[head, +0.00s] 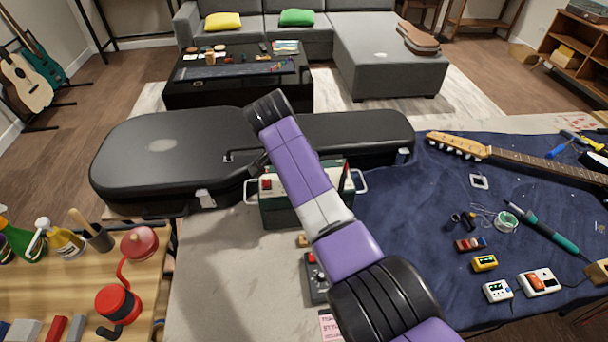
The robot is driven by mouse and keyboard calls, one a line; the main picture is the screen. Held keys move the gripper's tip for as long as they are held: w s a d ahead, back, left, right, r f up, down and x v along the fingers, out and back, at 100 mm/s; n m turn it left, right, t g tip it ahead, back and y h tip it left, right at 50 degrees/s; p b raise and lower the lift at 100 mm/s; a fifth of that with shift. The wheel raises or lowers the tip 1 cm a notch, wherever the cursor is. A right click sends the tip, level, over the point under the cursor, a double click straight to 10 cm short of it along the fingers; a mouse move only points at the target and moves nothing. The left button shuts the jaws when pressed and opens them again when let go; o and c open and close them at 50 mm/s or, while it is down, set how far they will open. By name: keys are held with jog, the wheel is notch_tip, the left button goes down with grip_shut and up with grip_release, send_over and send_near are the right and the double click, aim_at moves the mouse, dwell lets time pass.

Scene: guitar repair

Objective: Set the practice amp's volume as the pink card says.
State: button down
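A dark green box (278,215) with pale side handles and a red switch stands on the bench in front of the black guitar case; it may be the practice amp. My arm covers much of its front and top. A small grey box (313,285) with a red knob sits nearer, partly behind my arm. The pink card (330,327) lies at the bottom edge, partly cut off and covered by my arm; its writing is too small to read. My purple arm crosses the middle of the view. My gripper cannot be made out.
The closed guitar case (165,150) fills the back of the bench. At right, a blue cloth (400,215) holds a guitar neck (510,157), a soldering iron (540,228) and several small pedals. At left, a wooden table (70,290) holds bottles and red items. Bare bench lies left of the grey box.

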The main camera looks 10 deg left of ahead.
dwell(0.4)
jog(key=c, duration=1.3)
grip_release()
jog(key=shift+c, duration=0.2)
jog(key=v, duration=0.7)
jog(key=shift+a+r, duration=0.15)
jog(key=shift+r, duration=0.2)
jog(key=shift+s, duration=0.1)
